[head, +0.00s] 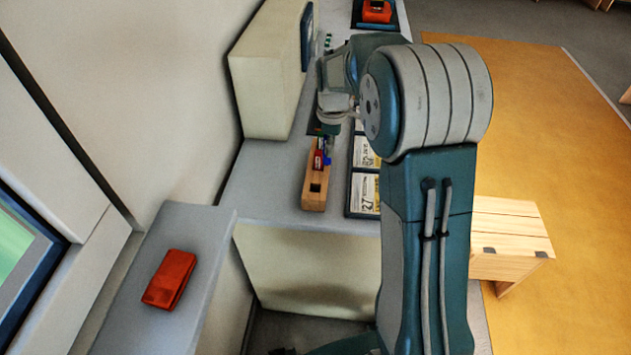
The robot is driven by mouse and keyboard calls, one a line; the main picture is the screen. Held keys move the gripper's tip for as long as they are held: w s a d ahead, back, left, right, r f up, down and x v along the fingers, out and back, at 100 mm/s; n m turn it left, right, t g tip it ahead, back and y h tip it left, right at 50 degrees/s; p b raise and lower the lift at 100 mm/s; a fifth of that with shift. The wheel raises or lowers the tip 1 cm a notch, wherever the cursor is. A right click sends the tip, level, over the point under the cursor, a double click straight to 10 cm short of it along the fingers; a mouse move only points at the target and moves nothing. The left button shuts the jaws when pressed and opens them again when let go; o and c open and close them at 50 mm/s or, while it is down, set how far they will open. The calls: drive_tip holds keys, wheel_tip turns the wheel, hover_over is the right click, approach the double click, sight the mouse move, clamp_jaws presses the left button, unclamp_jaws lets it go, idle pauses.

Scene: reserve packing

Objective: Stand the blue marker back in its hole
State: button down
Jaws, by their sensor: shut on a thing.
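A wooden block (314,198) with square holes stands on the grey counter, and its near hole is empty. A red marker (318,160) stands upright in the block. The blue marker (327,158) shows just to the right of the red one, at the block's far part. My gripper (329,140) is directly above and is shut on the blue marker. The gripper hides much of the marker, and I cannot tell whether its lower end is inside a hole or beside the block.
Framed cards (364,190) lie right of the block. A cream cabinet (272,75) stands behind on the left. An orange-red box (170,279) lies on a nearer ledge. A wooden stool (507,235) stands right of my arm.

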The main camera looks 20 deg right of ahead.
hover_over(316, 181)
drive_tip(key=s, duration=0.2)
wheel_tip(316, 181, down, 5)
drive_tip(key=f, duration=0.4)
drive_tip(key=shift+s+a+f, duration=0.1)
drive_tip(key=shift+s+a, duration=0.05)
drive_tip(key=shift+a, duration=0.1)
drive_tip(key=c, duration=0.5)
unclamp_jaws()
wheel_tip(316, 181, up, 12)
drive_tip(key=s+r+m+t, duration=0.3)
drive_tip(key=s+r+m, duration=0.3)
drive_tip(key=s+r, duration=0.5)
drive_tip(key=s+m+t, duration=0.2)
drive_tip(key=s+m, duration=0.5)
drive_tip(key=s, duration=0.8)
drive_tip(key=shift+a+m+t, duration=0.2)
drive_tip(key=shift+m+t, duration=0.1)
